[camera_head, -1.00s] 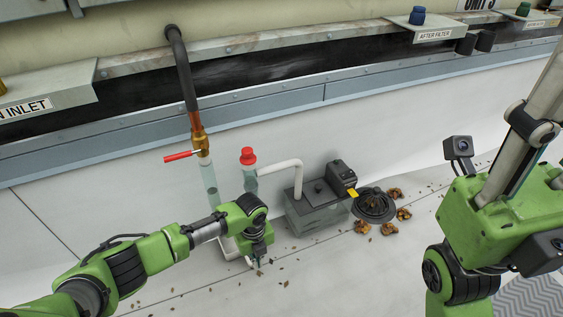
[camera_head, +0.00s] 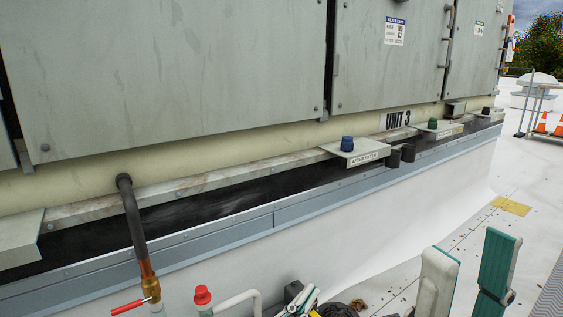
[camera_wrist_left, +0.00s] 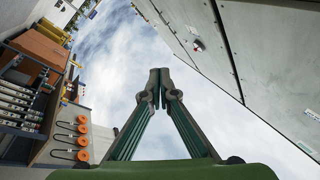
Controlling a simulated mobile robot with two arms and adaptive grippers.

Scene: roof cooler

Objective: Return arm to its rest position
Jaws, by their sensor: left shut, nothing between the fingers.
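My left gripper (camera_head: 300,301) shows at the bottom edge of the head view, partly cut off, beside the dark pump box. In the left wrist view its two fingertips (camera_wrist_left: 158,82) meet, with nothing between them, against cloudy sky. My right gripper (camera_head: 471,248) rises into the lower right of the head view. Its two green fingers stand apart and upright, with nothing seen between them. Most of both arms is out of view.
The large grey cooler unit (camera_head: 170,70) fills the back, with an AFTER FILTER shelf (camera_head: 355,153) on its ledge. A copper-and-black pipe (camera_head: 137,225) with a red-handled valve and a red cap (camera_head: 202,295) are at lower left. White roof lies open at right, with orange cones (camera_head: 541,123) beyond.

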